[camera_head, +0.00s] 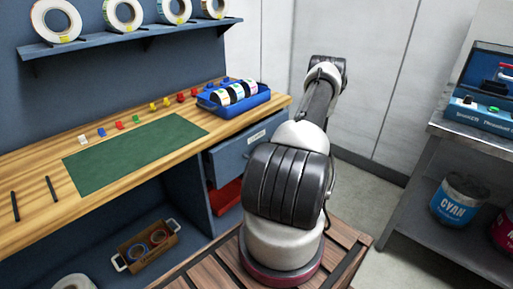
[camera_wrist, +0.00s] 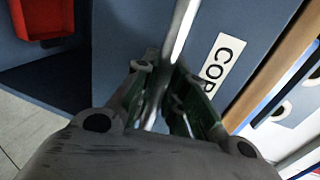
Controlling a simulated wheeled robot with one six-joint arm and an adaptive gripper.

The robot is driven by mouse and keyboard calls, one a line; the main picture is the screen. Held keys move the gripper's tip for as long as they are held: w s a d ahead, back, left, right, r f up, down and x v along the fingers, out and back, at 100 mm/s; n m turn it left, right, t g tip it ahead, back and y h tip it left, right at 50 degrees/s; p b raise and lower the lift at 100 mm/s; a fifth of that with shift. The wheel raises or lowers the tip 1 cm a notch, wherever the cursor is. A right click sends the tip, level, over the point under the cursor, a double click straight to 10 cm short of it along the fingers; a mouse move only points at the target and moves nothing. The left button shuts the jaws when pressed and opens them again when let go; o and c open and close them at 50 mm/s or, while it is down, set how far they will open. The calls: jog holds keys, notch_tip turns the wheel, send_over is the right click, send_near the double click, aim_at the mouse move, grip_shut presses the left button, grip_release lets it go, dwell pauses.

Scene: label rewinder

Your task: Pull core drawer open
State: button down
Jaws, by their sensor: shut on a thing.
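The core drawer (camera_head: 248,146) is the blue-grey front under the right end of the wooden bench in the head view. In the wrist view the drawer front (camera_wrist: 125,30) fills the middle, with a white label (camera_wrist: 221,70) whose visible letters read "COR". My gripper (camera_wrist: 170,95) is shut on the silver bar handle (camera_wrist: 181,28) of the drawer, with a finger on either side of the bar. My arm hides the gripper in the head view. I cannot tell how far the drawer stands out from the cabinet.
A red bin (camera_head: 226,196) sits below the drawer. On the bench (camera_head: 55,195) are a green mat (camera_head: 135,150) and a blue tray with label rolls (camera_head: 232,105). A metal table (camera_head: 470,130) with paint cans beneath stands at right. Floor (camera_head: 355,195) between is clear.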

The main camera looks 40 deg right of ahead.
jog(key=f+v, duration=0.3)
jog(key=v, duration=1.1)
jog(key=s+f+v, duration=0.1)
jog(key=f+v, duration=0.1)
jog(key=v, duration=1.2)
jog(key=shift+s+d+f, duration=0.2)
jog(key=shift+s+f, duration=0.05)
jog(key=shift+f, duration=0.1)
jog(key=c, duration=1.5)
grip_release()
jog(key=shift+o, duration=0.2)
jog(key=v, duration=1.2)
jog(key=shift+d, duration=0.15)
